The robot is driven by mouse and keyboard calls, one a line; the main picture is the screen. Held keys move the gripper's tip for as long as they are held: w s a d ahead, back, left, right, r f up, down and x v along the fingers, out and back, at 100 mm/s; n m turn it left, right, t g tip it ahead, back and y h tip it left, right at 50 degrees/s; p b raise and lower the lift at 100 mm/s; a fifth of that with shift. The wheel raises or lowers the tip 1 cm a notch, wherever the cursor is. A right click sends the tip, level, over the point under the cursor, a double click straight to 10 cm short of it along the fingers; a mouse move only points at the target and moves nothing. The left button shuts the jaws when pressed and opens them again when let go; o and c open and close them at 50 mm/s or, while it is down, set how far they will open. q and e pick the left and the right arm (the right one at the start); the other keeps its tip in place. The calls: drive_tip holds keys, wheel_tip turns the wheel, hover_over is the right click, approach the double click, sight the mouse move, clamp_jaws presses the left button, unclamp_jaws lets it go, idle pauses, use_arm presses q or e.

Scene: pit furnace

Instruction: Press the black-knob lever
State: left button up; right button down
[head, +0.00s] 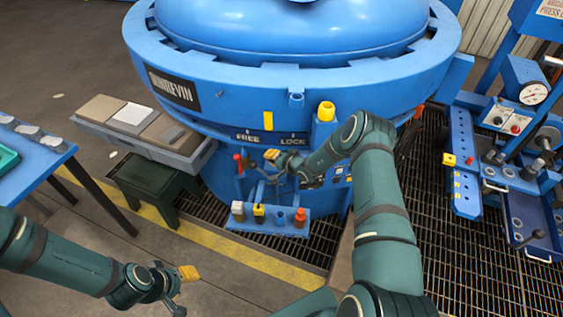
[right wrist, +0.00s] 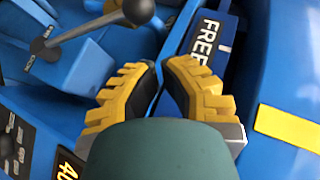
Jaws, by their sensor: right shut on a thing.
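A lever with a dark, rounded knob (right wrist: 138,10) and a grey rod shows at the top left of the right wrist view, rising from a slotted blue housing. I cannot pick it out surely in the head view. My right gripper (head: 271,158) reaches to the furnace front below the FREE and LOCK plate. Its yellow-and-black fingers also show in the right wrist view (right wrist: 160,82), close together just below the knob in the picture. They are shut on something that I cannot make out. My left gripper (head: 184,288) is empty at the lower left, its fingers apart.
A red-handled lever (head: 238,160) stands left of my right gripper. A blue rack (head: 270,229) with colored knobs is below it. The big blue furnace (head: 215,115) fills the back. A grey tray (head: 190,149) is left, a gauge stand (head: 515,105) right.

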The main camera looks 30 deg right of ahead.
drive_tip(key=r+v, duration=0.1)
drive_tip(key=v, duration=0.6)
drive_tip(key=shift+r, duration=0.15)
drive_tip(key=s+a+f+n+g+y+b, duration=0.2)
drive_tip(key=s+a+f+n+g+y, duration=0.15)
drive_tip(key=s+a+g, duration=0.8)
drive_tip(key=s+a+n+h+b, duration=0.3)
drive_tip(key=s+a, duration=0.7)
drive_tip(key=s, duration=0.6)
drive_tip(key=shift+a+n+t+h, duration=0.15)
drive_tip(key=shift+n+t+h, duration=0.4)
drive_tip(key=shift+n, duration=0.6)
